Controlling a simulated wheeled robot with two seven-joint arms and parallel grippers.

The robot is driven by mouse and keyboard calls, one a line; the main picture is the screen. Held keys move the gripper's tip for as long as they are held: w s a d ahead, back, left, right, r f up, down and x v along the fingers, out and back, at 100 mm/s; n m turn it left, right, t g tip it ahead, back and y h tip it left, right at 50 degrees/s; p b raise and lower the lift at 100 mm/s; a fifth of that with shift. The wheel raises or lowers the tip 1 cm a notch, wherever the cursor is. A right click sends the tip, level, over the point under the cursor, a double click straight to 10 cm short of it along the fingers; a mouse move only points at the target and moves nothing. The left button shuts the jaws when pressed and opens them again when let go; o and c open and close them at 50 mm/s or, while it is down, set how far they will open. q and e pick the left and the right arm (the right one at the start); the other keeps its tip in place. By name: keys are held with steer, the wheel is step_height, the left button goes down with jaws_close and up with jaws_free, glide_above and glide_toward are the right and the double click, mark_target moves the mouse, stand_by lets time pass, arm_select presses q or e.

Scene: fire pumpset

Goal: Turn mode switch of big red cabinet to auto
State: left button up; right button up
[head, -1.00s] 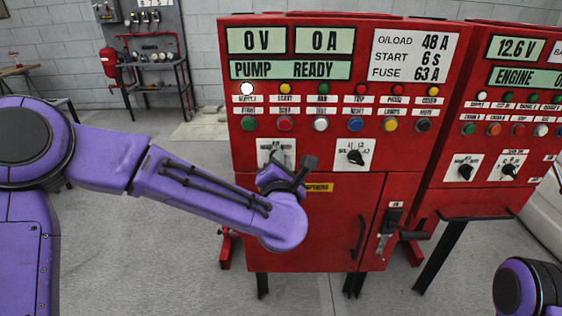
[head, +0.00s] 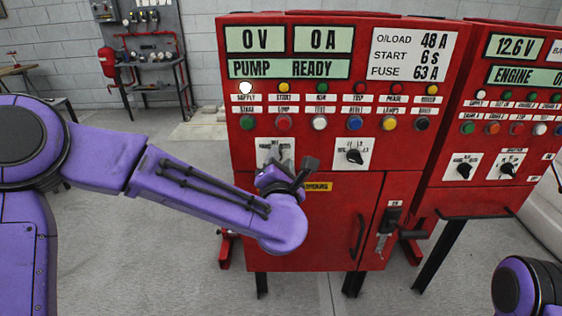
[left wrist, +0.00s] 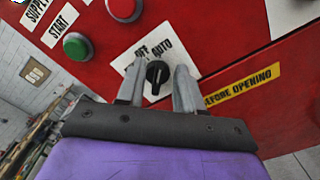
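The big red cabinet (head: 320,230) stands ahead in the head view. Its mode switch, a black knob (left wrist: 157,75) on a white plate (left wrist: 135,53), shows in the left wrist view. The plate is marked OFF and AUTO. My left gripper (left wrist: 158,84) has one finger on each side of the knob, with narrow gaps seeming to remain. I cannot tell clearly which mark the knob points to. In the head view my left gripper (head: 276,160) covers the knob and part of its plate (head: 262,148). My right gripper is out of view.
A second knob (head: 355,157) sits right of the mode switch. Lamps and push buttons (head: 320,123) run in rows above. A door handle (head: 357,238) and lever (head: 408,235) stick out below. Another red cabinet (head: 440,195) stands close on the right.

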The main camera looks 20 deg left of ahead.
arm_select(q)
steer(key=b+v, duration=0.2)
steer(key=v, duration=0.8)
steer(key=s+a+f+m+g+h, duration=0.1)
steer(key=a+f+m+g+h, duration=0.15)
steer(key=f+m, duration=0.85)
steer(key=a+f+m+g+h, duration=0.1)
steer(key=f+m+g+h, duration=0.15)
steer(key=f+m, duration=0.85)
steer(key=s+a+f+g+y, duration=0.1)
steer(key=s+a+f+g, duration=0.2)
steer(key=s+f, duration=0.5)
steer(key=s+a+f+g+y, duration=0.1)
steer(key=s+a+f+g, duration=0.2)
steer(key=s+a+f, duration=0.3)
steer(key=s+a+f+m+g+y, duration=0.1)
steer(key=s+a+f+g, duration=0.2)
steer(key=s+f, duration=0.8)
steer(key=shift+s+a, duration=0.3)
steer(key=shift+a, duration=0.8)
